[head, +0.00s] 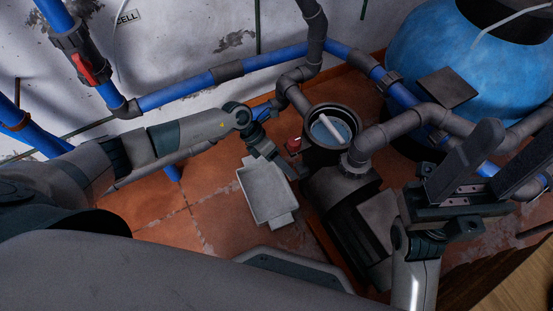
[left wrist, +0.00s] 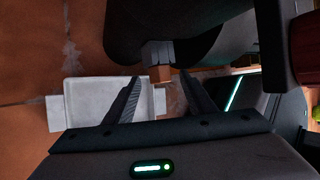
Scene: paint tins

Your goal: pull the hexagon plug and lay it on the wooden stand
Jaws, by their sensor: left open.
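The hexagon plug (left wrist: 158,52), a grey six-sided piece with a brown-orange end, sticks out of a dark rounded body in the left wrist view. In the head view I cannot make it out behind my left gripper. My left gripper (left wrist: 160,82) is open, its two fingertips on either side of the plug's end with gaps visible. In the head view it reaches the side of the pump (head: 335,190). My right gripper (head: 492,165) is open and empty at the right, well away from the plug. A wooden surface (head: 522,285) shows at bottom right; I cannot tell whether it is the stand.
A pale grey tray (head: 265,190) lies on the tiles below the left gripper and shows in the left wrist view (left wrist: 82,100). A red knob (head: 293,145) sits beside the open round pot (head: 318,112). Pipes (head: 290,53) and a blue tank (head: 420,60) stand behind.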

